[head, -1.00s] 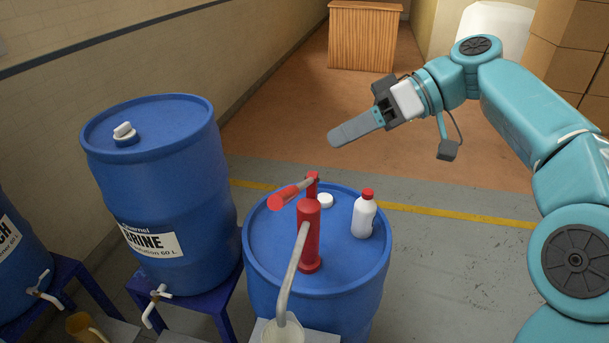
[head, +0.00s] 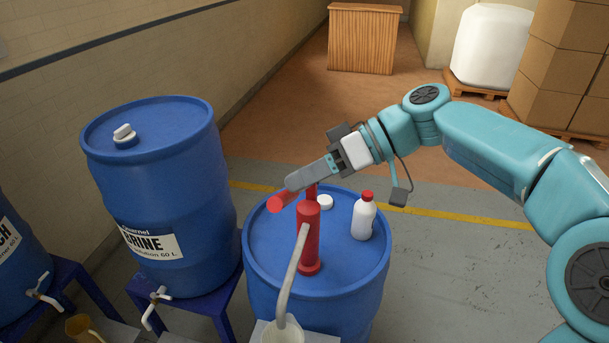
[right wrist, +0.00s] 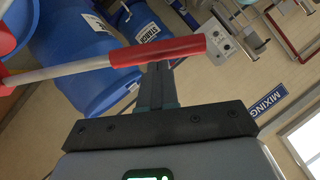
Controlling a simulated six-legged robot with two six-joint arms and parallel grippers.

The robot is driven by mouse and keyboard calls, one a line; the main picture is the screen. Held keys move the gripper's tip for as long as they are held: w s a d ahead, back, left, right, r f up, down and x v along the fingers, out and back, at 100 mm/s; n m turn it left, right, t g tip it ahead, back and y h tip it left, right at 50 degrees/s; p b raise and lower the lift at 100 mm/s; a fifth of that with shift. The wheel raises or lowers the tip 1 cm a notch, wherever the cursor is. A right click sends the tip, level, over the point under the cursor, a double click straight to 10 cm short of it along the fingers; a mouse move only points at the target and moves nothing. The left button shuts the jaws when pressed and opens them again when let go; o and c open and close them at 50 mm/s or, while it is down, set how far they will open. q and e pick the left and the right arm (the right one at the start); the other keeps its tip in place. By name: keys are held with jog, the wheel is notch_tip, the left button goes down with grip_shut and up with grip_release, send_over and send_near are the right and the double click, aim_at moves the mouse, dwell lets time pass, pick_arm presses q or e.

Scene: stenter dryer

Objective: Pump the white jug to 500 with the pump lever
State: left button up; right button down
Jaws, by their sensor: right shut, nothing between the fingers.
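The red hand pump (head: 309,240) stands on top of a blue drum (head: 345,268). Its pump lever has a red grip (head: 277,203) pointing left; the grip (right wrist: 158,50) and its pale rod cross the right wrist view. My right gripper (head: 292,183) is shut and empty, with its tips at the lever's grip, overlapping it from above in the head view. In the wrist view the fingers (right wrist: 157,88) end at the grip; I cannot tell if they touch. The white jug (head: 283,334) is under the spout, cut off by the bottom edge; its level is unreadable. My left gripper is not in view.
A white bottle with a red cap (head: 364,216) and a white cap (head: 325,202) are on the drum top. A blue brine drum (head: 165,200) stands to the left on a stand. A yellow jug (head: 80,326) is at lower left. The floor to the right is clear.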

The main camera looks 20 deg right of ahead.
jog(key=s+a+f+n+t+h+b, duration=0.1)
jog(key=s+f+b, duration=0.1)
jog(key=f+b, duration=0.5)
jog(key=s+a+f+n+t+h+b, duration=0.1)
jog(key=f+b, duration=0.5)
jog(key=b, duration=0.8)
jog(key=shift+s+a+f+n, duration=0.4)
jog(key=shift+s+a, duration=0.2)
jog(key=shift+s, duration=0.45)
jog(key=s+d+r+p, duration=0.3)
jog(key=d+r, duration=0.4)
jog(key=r, duration=0.3)
jog(key=shift+s+d+r+t+p, duration=0.15)
jog(key=shift+s+d+t+p, duration=0.2)
jog(key=shift+s, duration=0.55)
